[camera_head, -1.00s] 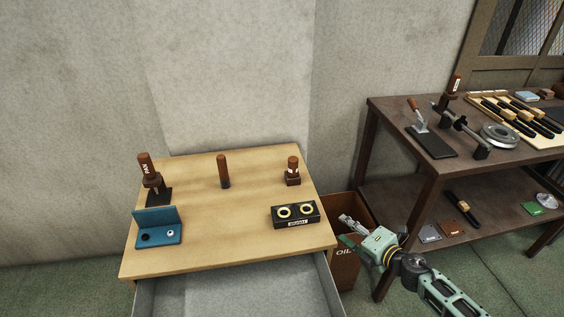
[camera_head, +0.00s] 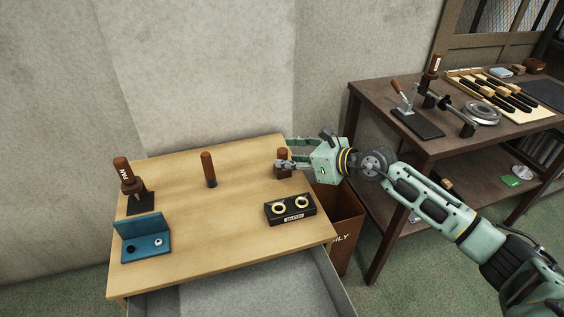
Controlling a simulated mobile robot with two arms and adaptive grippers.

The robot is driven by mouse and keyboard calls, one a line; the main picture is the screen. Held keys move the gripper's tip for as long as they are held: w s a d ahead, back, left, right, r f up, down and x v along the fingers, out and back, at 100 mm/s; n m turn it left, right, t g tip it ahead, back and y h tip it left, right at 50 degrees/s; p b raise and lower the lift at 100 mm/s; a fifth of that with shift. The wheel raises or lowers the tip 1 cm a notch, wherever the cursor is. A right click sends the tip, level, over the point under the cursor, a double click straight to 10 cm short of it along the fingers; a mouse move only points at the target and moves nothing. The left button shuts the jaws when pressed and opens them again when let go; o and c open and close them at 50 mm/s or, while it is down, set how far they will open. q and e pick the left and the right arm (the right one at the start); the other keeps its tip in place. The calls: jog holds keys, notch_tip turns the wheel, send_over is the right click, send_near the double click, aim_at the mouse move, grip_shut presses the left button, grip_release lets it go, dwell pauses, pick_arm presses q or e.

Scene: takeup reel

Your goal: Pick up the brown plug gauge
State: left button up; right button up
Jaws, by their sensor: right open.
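A short brown piece with a round top and a square block base (camera_head: 282,170) stands upright near the back right of the light wooden table (camera_head: 190,270). My right gripper (camera_head: 282,153) is open, with its fingers reaching left across that piece and partly hiding it. I cannot tell whether they touch it. A brown cylinder with a dark lower end (camera_head: 207,167) stands upright at the middle back. I cannot tell by sight which of these brown pieces is the plug gauge. My left gripper is not in view.
A labelled brown-handled tool (camera_head: 123,170) stands at the left above a blue angled holder (camera_head: 143,240). A black block with two brass rings (camera_head: 290,208) sits at the right. A box (camera_head: 343,225) and a dark workbench (camera_head: 362,98) stand to the right. The table's middle is clear.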

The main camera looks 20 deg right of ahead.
jog(key=shift+w+a+f, duration=0.25)
jog(key=shift+w, duration=0.2)
jog(key=shift+r, duration=0.1)
grip_shut()
